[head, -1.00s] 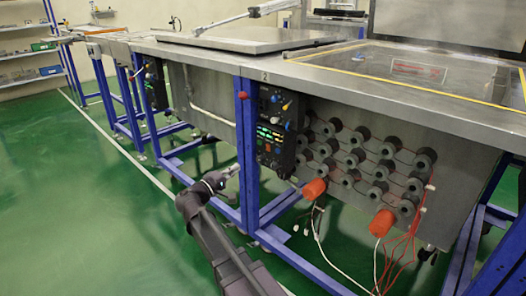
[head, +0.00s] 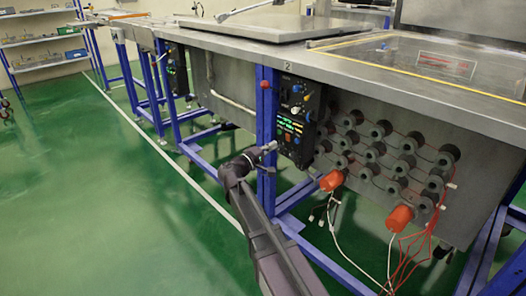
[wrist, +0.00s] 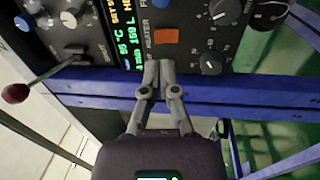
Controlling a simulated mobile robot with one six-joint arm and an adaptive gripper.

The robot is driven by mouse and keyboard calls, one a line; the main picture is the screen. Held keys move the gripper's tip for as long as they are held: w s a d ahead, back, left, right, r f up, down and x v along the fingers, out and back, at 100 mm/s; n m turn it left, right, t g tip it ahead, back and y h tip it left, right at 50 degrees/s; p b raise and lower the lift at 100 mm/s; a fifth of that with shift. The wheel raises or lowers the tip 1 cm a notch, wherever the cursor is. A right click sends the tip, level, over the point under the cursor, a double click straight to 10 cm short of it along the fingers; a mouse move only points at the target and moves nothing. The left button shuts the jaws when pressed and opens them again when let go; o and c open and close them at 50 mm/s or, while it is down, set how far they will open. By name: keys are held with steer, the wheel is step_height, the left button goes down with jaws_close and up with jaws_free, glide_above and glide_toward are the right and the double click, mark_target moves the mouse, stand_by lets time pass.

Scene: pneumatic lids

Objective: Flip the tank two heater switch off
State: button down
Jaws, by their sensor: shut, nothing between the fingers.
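The tank two control panel (head: 297,112) is a black box on the tank's front, beside a blue post and below the "2" on the rim. In the wrist view an orange switch (wrist: 166,36) sits on this panel next to the word HEATER. I cannot tell its on or off position. My gripper (wrist: 158,66) is shut and empty. Its fingertips point at the panel, just below the orange switch in the picture, and look apart from it. In the head view my gripper (head: 272,146) is at the panel's lower left, by the post.
The blue post (wrist: 240,93) crosses the wrist view close to my fingers. A red-tipped lever (wrist: 15,93) sticks out at left. Orange cylinders (head: 332,181) and loose wires are at right; green floor is clear at left.

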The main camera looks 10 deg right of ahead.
mark_target(288, 136)
steer(key=shift+x, duration=2.85)
steer(key=shift+d+p, duration=0.1)
steer(key=shift+p, duration=0.2)
